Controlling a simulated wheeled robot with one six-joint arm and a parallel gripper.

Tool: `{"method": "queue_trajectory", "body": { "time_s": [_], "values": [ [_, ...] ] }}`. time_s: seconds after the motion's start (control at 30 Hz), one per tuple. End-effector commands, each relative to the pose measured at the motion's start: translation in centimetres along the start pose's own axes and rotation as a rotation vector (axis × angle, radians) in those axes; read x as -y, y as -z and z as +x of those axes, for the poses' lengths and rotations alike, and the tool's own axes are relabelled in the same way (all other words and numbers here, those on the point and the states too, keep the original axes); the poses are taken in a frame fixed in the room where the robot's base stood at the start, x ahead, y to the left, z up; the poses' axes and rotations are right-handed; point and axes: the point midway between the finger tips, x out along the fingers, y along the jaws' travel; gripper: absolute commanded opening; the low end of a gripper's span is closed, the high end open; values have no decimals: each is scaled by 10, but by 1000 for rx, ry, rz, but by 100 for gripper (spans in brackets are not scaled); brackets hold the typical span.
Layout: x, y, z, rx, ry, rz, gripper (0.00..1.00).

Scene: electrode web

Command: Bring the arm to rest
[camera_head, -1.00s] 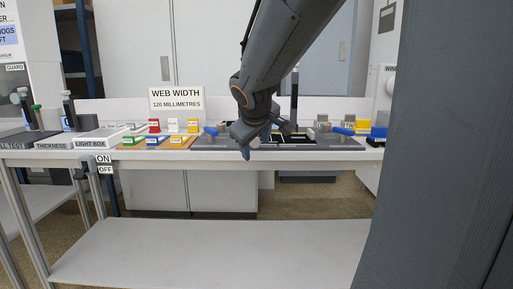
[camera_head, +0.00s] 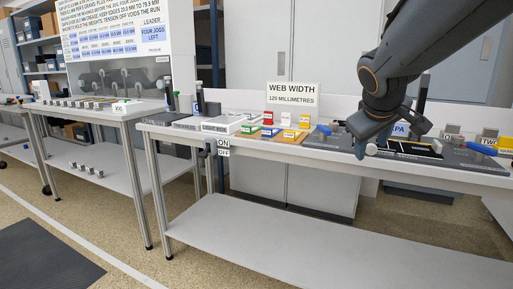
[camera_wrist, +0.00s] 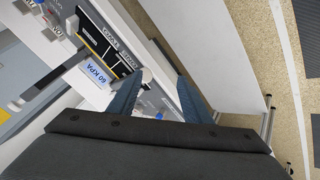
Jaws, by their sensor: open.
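My arm (camera_head: 388,75) reaches in from the upper right of the head view, bent down over the right part of the white bench (camera_head: 255,148). My gripper (camera_head: 362,150) points down close to the dark fixture with yellow lines (camera_head: 415,147). In the wrist view, the two blue-grey fingers of my gripper (camera_wrist: 158,88) stand apart with nothing held between them. The dark fixture (camera_wrist: 103,40) and a 60 KPA card (camera_wrist: 97,74) lie to the upper left there. Whether the fingertips touch anything cannot be told.
A WEB WIDTH sign (camera_head: 293,94) stands behind coloured blocks (camera_head: 270,130) on the bench. A white light box (camera_head: 228,124) sits left of them. A blue-handled part (camera_head: 482,149) lies at the right. Another bench (camera_head: 85,110) with a board stands left. The floor in front is clear.

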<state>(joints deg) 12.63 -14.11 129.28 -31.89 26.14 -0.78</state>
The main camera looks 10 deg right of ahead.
Motion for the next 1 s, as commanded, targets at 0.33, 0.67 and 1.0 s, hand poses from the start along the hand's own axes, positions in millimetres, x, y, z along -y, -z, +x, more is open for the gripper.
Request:
{"method": "queue_trajectory", "body": {
  "time_s": [0.33, 0.67, 1.0],
  "values": [
    [184, -66, -32, 207, 324, 2, 45],
    [283, -136, -79, 396, 518, -32, 45],
    [320, -178, -117, 520, 610, -52, 45]
  ]
}}
